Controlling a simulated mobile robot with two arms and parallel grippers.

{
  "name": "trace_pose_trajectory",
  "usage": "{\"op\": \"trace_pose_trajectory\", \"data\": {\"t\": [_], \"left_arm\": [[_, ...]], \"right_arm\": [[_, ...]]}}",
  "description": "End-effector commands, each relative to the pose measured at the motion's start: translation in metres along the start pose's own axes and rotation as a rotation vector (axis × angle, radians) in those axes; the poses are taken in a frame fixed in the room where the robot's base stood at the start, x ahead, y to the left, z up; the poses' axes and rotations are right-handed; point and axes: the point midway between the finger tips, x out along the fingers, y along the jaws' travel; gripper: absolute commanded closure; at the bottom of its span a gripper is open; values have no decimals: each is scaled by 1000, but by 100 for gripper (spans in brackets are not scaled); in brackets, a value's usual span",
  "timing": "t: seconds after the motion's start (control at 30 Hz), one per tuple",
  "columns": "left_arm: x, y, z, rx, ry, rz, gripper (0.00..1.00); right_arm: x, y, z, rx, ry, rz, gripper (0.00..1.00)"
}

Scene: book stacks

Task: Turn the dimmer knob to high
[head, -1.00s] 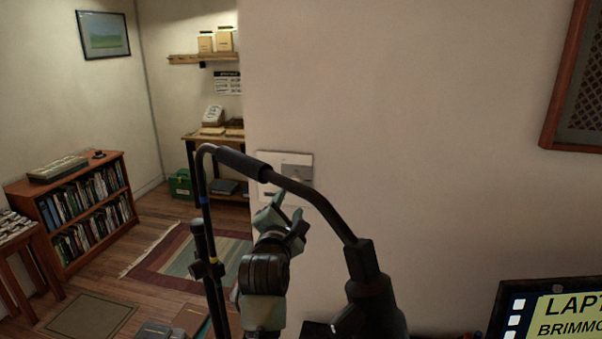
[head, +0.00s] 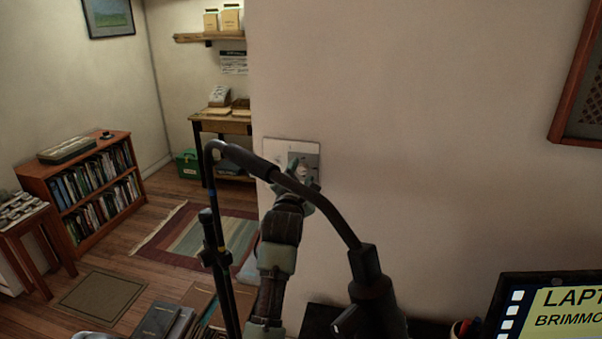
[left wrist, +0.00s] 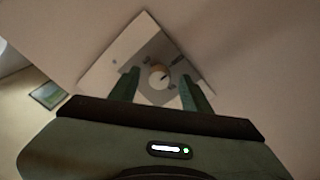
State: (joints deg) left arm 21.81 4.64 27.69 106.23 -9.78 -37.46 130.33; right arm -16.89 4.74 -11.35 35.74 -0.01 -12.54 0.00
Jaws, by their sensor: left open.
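The light wall plate (head: 273,146) is on the wall near the middle of the head view, with a grey section on its right. In the left wrist view the plate (left wrist: 118,70) appears tilted and carries a small round pale dimmer knob (left wrist: 158,77) with a dark mark on it. My left gripper (head: 302,172) is at the plate in the head view and hides the knob there. In the left wrist view its two green fingers (left wrist: 160,86) are open, one on each side of the knob, with gaps visible between. My right gripper is not in view.
A laptop (head: 555,305) stands at the lower right. A wooden framed panel (head: 570,110) hangs at upper right. A bookcase (head: 75,215) and a rug (head: 215,235) are at the left. The wall right of the plate is bare.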

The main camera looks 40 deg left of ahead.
Motion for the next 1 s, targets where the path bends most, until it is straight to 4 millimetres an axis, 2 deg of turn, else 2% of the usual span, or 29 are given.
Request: {"op": "trace_pose_trajectory", "data": {"t": [0.07,0.1,0.2,0.27,0.67,1.0], "left_arm": [[0,0,0,0,0,0,52],[0,0,0,0,0,0,58],[0,0,0,0,0,0,86],[0,0,0,0,0,0,100],[0,0,-1,54,-2,4,100],[0,-1,-1,297,-15,18,100]], "right_arm": [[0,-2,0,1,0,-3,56],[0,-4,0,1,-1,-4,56],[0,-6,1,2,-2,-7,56],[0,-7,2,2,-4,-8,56],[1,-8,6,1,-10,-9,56],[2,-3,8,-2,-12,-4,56]]}}
